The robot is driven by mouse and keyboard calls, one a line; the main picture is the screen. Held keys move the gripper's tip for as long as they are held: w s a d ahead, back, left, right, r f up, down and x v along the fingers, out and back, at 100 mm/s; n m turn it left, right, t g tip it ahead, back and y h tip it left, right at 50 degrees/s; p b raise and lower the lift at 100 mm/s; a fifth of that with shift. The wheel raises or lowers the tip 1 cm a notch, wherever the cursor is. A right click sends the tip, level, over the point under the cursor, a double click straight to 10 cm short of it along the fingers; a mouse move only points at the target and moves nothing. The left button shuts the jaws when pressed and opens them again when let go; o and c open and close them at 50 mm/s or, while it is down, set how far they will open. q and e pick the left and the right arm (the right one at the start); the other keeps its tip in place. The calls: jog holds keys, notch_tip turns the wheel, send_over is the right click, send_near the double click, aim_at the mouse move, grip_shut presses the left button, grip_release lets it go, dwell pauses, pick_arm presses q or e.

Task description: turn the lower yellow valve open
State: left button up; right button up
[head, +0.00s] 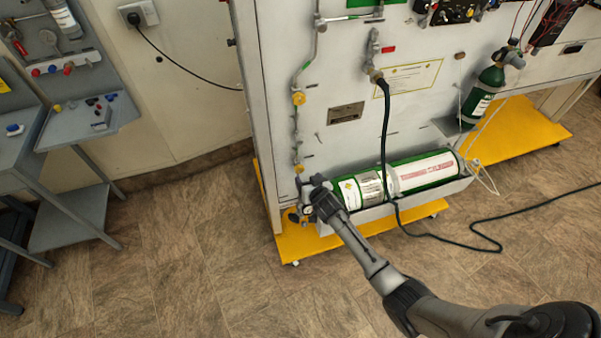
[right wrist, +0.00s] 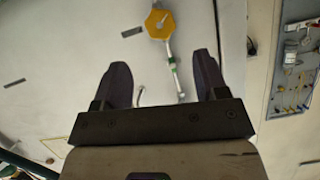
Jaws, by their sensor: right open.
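The lower yellow valve (head: 299,168) is on the thin vertical pipe at the left edge of the white panel. An upper yellow valve (head: 299,99) sits above it on the same pipe. My right gripper (head: 308,186) is just below the lower valve in the head view; contact cannot be told. In the right wrist view its jaws (right wrist: 163,75) are apart with nothing gripped. A yellow knob (right wrist: 159,24) shows beyond the fingertips, on a pipe with a green band; I cannot tell which valve it is. My left gripper is not in view.
A green and white cylinder (head: 420,172) lies in a tray right of my gripper. A dark hose (head: 386,130) hangs down the panel to the floor. A yellow base (head: 310,243) projects below. A grey bench (head: 90,120) stands left, with open floor between.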

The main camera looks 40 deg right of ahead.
aim_at(300, 170)
jog(key=b+x, duration=0.3)
jog(key=x, duration=0.5)
jog(key=shift+w+f, duration=0.1)
jog(key=c, duration=0.9)
jog(key=shift+c, duration=0.2)
